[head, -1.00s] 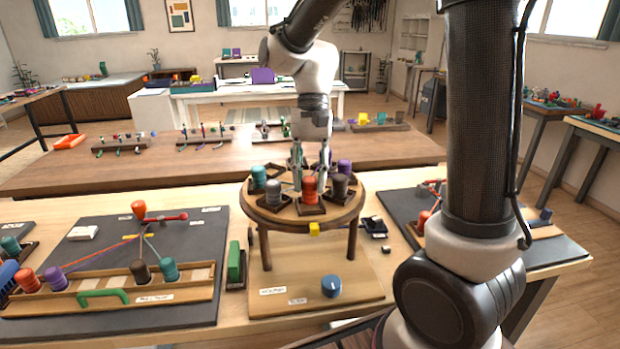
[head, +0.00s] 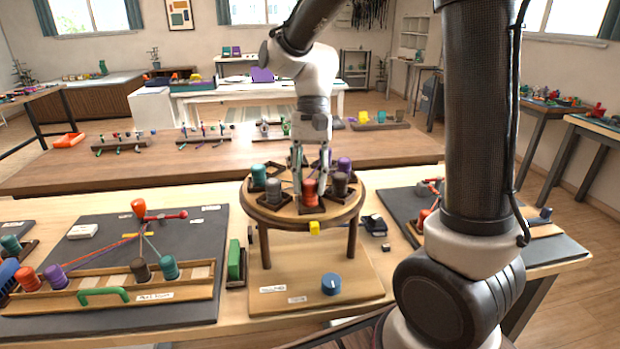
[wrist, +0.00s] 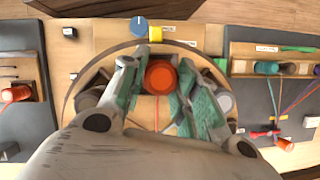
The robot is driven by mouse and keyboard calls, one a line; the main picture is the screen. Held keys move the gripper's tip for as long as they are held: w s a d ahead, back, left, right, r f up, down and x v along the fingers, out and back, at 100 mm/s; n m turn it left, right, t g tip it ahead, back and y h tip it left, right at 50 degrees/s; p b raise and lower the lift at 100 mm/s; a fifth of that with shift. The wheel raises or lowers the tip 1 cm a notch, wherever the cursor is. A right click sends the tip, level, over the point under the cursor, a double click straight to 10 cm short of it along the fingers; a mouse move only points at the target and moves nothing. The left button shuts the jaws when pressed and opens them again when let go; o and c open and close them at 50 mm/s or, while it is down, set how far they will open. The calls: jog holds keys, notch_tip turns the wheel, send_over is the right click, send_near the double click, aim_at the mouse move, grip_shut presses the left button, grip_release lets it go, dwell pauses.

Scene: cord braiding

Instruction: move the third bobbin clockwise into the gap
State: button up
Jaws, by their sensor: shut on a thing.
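The round wooden braiding stand (head: 268,217) stands in the middle of the near bench. Several bobbins sit in dark holders around its top: teal (head: 258,176), grey (head: 273,189), orange-red (head: 309,190), dark brown (head: 340,185) and purple (head: 344,165). My gripper (head: 310,188) reaches down at the front of the stand. In the wrist view its green-padded fingers (wrist: 158,80) are on both sides of the orange-red bobbin (wrist: 160,76), shut on it. The bobbin is upright at its holder; I cannot tell whether it is lifted. The stand's centre is partly hidden by my gripper.
A yellow marker (head: 314,228) is on the stand's front rim. A blue knob (head: 331,284) is on the base below. A green block (head: 234,262) stands left of the stand. Dark boards with more bobbins lie left (head: 100,215) and right (head: 400,207).

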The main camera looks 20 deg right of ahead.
jog(key=shift+f, duration=0.3)
jog(key=o, duration=1.1)
